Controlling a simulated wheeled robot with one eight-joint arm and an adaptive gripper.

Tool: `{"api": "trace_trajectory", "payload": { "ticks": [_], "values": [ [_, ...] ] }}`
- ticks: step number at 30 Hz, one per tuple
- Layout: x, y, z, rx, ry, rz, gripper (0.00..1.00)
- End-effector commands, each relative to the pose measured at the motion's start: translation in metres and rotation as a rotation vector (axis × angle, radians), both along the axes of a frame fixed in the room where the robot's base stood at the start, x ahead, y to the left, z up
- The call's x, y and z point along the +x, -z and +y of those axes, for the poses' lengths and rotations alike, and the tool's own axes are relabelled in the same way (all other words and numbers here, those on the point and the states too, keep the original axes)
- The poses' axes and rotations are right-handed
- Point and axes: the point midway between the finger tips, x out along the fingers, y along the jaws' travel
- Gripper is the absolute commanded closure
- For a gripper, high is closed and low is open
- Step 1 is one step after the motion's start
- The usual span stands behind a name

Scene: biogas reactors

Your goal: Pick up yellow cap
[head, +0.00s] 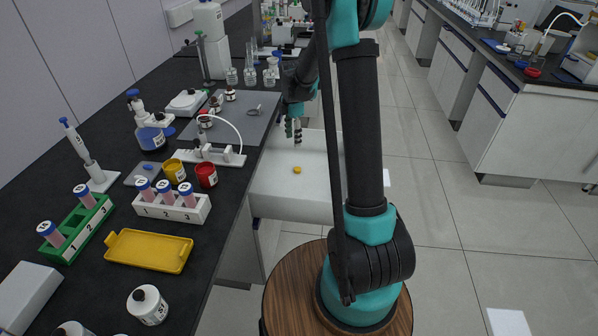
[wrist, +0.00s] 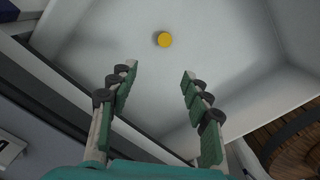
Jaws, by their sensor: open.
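The yellow cap (head: 297,170) is a small round piece lying on the floor of a white open drawer or bin (head: 280,207) beside the black bench. In the wrist view the yellow cap (wrist: 165,40) lies beyond my fingertips, near the top middle, and nothing covers it. My gripper (head: 293,130) is over the back part of the drawer, behind the cap in the head view. In the wrist view my gripper (wrist: 159,72) is open and empty, its two green-padded fingers spread apart. The cap is not between the fingers.
The black bench (head: 120,210) left of the drawer holds a yellow tray (head: 149,251), a white tube rack (head: 171,207), a green rack (head: 77,228) and several jars. The drawer walls (wrist: 70,78) stand close around my gripper. Open floor (head: 450,230) lies to the right.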

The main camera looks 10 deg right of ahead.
Motion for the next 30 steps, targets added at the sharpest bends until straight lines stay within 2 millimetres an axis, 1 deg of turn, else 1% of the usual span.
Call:
{"api": "trace_trajectory", "payload": {
  "ticks": [1,6,12,15,20,22,27,30],
  "values": [
    [0.001,0.011,0.0,0.0,0.001,0.0,0.51],
    [0.0,0.045,0.0,0.0,0.002,-0.001,0.51],
    [0.0,0.08,0.0,0.0,0.003,-0.001,0.51],
    [-0.001,0.091,0.0,0.0,0.003,-0.001,0.51],
    [-0.001,0.099,0.0,0.0,0.003,-0.001,0.51],
    [-0.003,0.105,0.0,0.0,0.003,-0.001,0.51],
    [-0.008,0.13,-0.001,0.0,0.003,-0.001,0.51],
    [-0.008,0.141,-0.001,0.0,0.003,-0.001,0.51]
  ]
}}
